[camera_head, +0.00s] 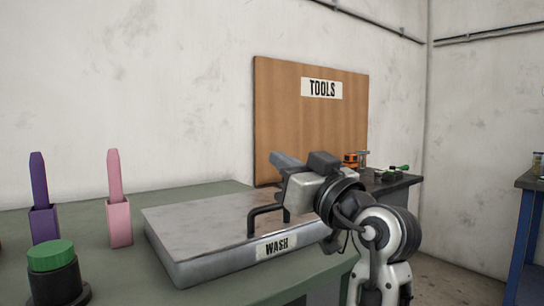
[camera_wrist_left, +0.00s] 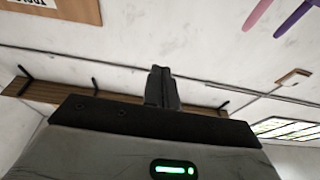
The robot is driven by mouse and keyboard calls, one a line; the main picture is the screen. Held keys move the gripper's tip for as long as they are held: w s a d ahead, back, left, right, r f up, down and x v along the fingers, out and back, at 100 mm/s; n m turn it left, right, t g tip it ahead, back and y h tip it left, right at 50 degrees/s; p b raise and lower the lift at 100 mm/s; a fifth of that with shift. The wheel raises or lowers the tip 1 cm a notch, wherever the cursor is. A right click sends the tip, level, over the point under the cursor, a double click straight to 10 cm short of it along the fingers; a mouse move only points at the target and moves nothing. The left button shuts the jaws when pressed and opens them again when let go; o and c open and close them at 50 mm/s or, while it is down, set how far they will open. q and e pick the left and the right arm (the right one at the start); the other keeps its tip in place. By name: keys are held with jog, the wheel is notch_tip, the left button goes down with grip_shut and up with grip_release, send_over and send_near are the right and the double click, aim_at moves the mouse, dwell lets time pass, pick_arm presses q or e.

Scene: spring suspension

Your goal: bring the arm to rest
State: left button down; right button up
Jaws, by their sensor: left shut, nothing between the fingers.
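My left gripper (camera_head: 286,160) is in the head view, raised above the back right part of the grey box marked WASH (camera_head: 215,232). Its dark fingers point up and to the left, and the white and black arm comes up from the lower right. In the left wrist view the two fingers (camera_wrist_left: 162,88) are pressed together with nothing between them. My right gripper is in neither view.
On the green bench (camera_head: 190,194) stand a purple tool in a holder (camera_head: 43,222), a pink one (camera_head: 119,222) and a green-topped black container (camera_head: 52,272). Behind are a wooden TOOLS board (camera_head: 300,130) and another table. A blue-legged table (camera_head: 527,230) is at right.

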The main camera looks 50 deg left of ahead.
pick_arm(q)
jog(key=d+f, duration=0.2)
jog(key=d, duration=0.1)
jog(key=d+f, duration=0.1)
jog(key=d, duration=0.1)
jog(key=shift+b, duration=0.35)
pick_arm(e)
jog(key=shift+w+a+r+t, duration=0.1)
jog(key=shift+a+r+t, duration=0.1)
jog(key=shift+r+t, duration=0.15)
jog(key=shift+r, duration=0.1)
